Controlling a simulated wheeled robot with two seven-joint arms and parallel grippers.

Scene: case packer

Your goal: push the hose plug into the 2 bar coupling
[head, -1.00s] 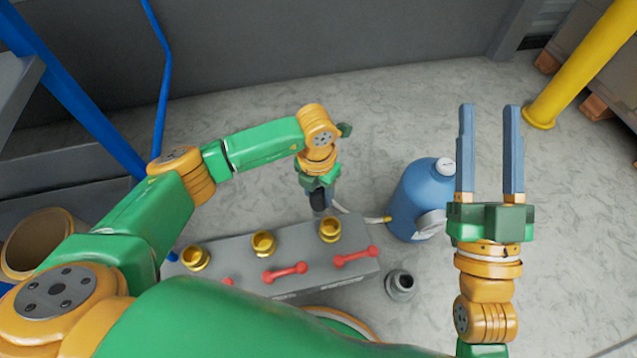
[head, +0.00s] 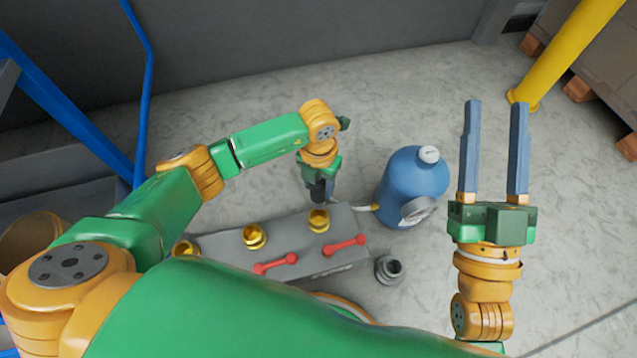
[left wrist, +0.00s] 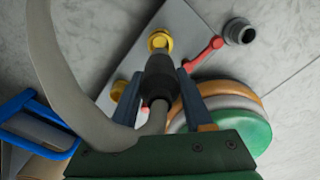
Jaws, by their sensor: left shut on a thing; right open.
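My left gripper (head: 319,184) is shut on the black hose plug (head: 317,192), just behind the rightmost brass coupling (head: 319,220) of a grey manifold block (head: 290,260). In the left wrist view the plug (left wrist: 160,78) sits between the fingers, pointing at a brass coupling (left wrist: 160,42). The plug's tip overlaps that coupling's lower edge; I cannot tell whether they touch. A grey hose (left wrist: 72,85) curves away from the plug. Two more couplings, middle (head: 254,236) and left (head: 185,248), show in the head view. No pressure marking is readable. My right gripper (head: 495,150) is open and empty.
Red levers (head: 344,245) lie along the block's front. A blue bottle (head: 412,187) stands to its right, and a grey ring-shaped fitting (head: 389,269) lies nearby. Blue rails (head: 70,100) are at left, a yellow post (head: 565,55) at right. Floor beyond the bottle is clear.

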